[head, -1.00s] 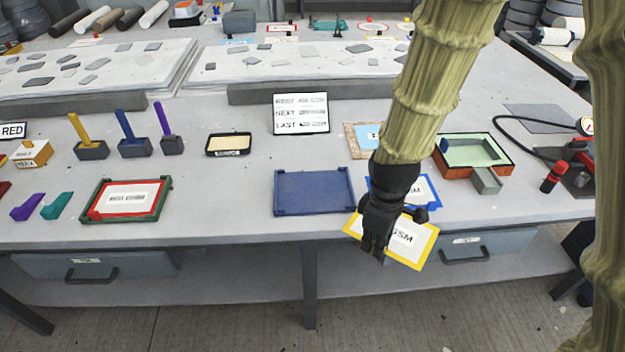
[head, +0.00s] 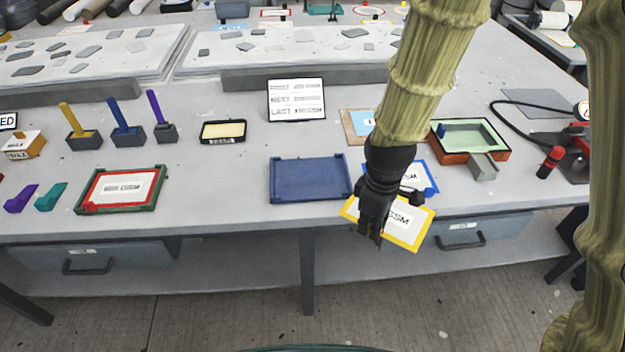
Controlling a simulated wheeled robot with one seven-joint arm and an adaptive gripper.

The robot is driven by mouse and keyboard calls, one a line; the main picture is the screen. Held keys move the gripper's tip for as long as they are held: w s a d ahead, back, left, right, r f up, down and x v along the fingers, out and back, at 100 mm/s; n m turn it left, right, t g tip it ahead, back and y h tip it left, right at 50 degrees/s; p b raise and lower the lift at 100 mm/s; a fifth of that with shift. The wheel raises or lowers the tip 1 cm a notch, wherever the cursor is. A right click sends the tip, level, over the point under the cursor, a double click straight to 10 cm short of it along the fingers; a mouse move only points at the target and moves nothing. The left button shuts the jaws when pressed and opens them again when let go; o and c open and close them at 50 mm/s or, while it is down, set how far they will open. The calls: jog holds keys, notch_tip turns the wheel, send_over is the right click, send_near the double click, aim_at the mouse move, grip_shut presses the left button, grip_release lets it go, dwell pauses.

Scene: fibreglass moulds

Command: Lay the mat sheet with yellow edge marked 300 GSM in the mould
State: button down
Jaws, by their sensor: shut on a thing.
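The mat sheet with the yellow edge (head: 408,228) is held by my gripper (head: 374,232), which is shut on its left part. The sheet is tilted at the table's front edge; only "GSM" reads on it, the number being hidden. A mould with a pale green hollow and orange-brown sides (head: 497,153) stands behind it to the right, apart from the sheet. A blue-edged sheet (head: 429,178) lies just behind my gripper, partly hidden by it.
An empty blue tray (head: 310,180) lies left of my gripper. A green tray (head: 84,206) holds a red-edged sheet (head: 124,189). A lettered card (head: 297,100) stands behind the blue tray.

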jog(key=p, duration=0.1)
notch_tip(320, 180, up, 5)
jog(key=n+p, duration=0.8)
jog(key=p, duration=0.7)
send_over(308, 197)
jog(key=shift+r, duration=0.1)
jog(key=shift+f+b, duration=1.65)
jog(key=shift+f, duration=1.75)
jog(key=shift+f, duration=0.95)
jog(key=c, duration=1.5)
grip_release()
